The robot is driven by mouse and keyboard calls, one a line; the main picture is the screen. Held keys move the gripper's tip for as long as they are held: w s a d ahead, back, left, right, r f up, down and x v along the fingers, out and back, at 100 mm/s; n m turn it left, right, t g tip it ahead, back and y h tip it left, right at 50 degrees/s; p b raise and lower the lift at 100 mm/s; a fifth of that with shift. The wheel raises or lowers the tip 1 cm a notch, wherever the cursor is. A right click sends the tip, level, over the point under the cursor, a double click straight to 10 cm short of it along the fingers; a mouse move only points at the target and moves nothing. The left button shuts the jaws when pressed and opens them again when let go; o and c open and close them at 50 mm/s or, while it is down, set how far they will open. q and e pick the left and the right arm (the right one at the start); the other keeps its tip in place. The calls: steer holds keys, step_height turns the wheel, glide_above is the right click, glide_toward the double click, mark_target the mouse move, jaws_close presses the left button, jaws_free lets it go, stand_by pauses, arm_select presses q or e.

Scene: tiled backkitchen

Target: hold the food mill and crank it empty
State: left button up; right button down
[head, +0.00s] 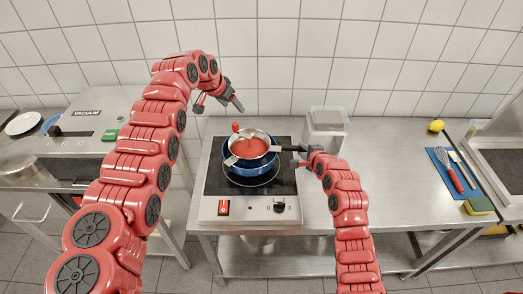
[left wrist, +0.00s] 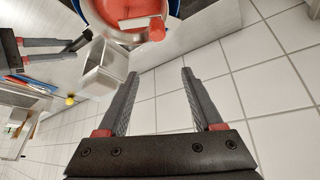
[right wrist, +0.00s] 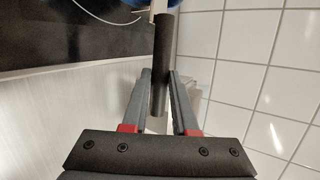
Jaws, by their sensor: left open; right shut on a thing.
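The food mill (head: 262,136) is a steel bowl with red food in it, sitting over a blue pot (head: 232,167) on the hob. Its crank has a red knob (head: 235,127), at the far left of the bowl in the head view; the knob also shows in the left wrist view (left wrist: 156,29). My right gripper (head: 303,156) is shut on the mill's dark handle (right wrist: 161,62), right of the bowl. My left gripper (head: 236,99) is open and empty, behind and above the mill, apart from the knob. The pot's inside is hidden.
The black hob (head: 215,180) stands on a steel table. A grey container (head: 326,125) stands behind my right gripper. A vacuum machine (head: 85,132) is left. A lemon (head: 437,126), a blue mat (head: 468,187) with utensils and a sponge (head: 479,206) lie right. The tiled wall is close behind.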

mark_target(234, 125)
stand_by(0.4)
arm_select(q)
steer(key=shift+c, duration=0.4)
steer(key=shift+s+a+f, duration=0.7)
steer(key=shift+s+a, duration=0.3)
steer(key=shift+s, duration=0.8)
steer(key=shift+x, duration=3.85)
jaws_close()
steer(key=shift+o, duration=0.4)
jaws_free()
steer(key=shift+s, duration=0.1)
